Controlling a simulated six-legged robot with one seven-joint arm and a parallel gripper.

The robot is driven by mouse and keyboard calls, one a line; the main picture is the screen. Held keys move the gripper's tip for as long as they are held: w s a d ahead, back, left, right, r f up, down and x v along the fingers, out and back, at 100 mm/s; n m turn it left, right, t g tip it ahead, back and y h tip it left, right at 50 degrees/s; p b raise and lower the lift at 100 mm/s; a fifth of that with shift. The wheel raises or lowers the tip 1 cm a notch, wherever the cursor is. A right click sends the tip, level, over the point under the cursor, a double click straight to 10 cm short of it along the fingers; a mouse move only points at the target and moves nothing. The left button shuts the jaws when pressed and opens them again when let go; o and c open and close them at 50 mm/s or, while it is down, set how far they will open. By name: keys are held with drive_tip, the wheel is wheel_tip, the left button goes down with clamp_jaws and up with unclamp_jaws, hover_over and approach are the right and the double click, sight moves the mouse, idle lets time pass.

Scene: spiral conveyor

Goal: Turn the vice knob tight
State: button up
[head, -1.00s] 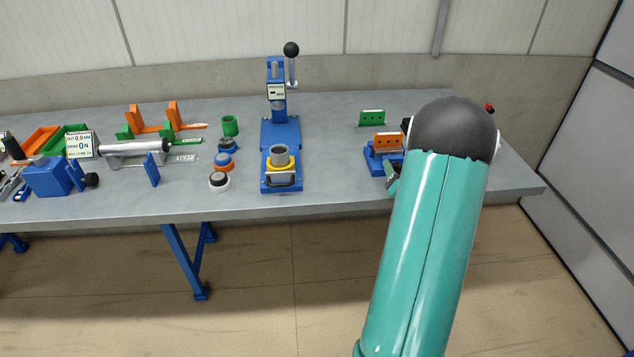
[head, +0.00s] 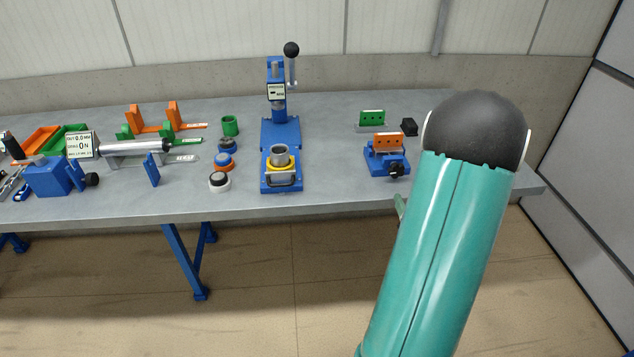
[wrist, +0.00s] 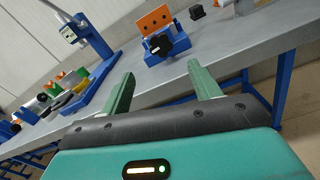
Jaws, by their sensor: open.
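The small blue vice (head: 376,160) stands near the front edge of the bench, right of centre in the head view. An orange plate with holes (head: 389,142) stands upright in it, and its black knob (head: 396,170) faces the front. In the wrist view the vice (wrist: 178,48), orange plate (wrist: 155,19) and dark lobed knob (wrist: 158,43) are ahead of my gripper (wrist: 161,74). Its two green fingers are spread apart with nothing between them, short of the knob and not touching it. In the head view my arm hides most of the gripper; a green finger (head: 400,207) shows beside it.
A green plate on a stand (head: 372,118) and a small black block (head: 409,127) are behind the vice. A blue press (head: 280,132) stands to the left. The grey bench (head: 330,175) is clear between press and vice.

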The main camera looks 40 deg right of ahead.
drive_tip(key=w+a+r+m+g+y, duration=0.2)
drive_tip(key=w+a+r+m, duration=0.3)
drive_tip(key=w+a+m, duration=0.15)
drive_tip(key=w+a+r+m+g+y, duration=0.1)
drive_tip(key=w+a+r+m+g, duration=0.1)
drive_tip(key=w+a+r+m, duration=0.4)
drive_tip(key=s+a+m+g+y, duration=0.1)
drive_tip(key=a+m, duration=0.4)
drive_tip(key=a, duration=0.5)
drive_tip(key=shift+s+r+m+g+y, duration=0.3)
drive_tip(key=shift+s+m+g+y, duration=0.05)
drive_tip(key=shift+s+g+y, duration=0.1)
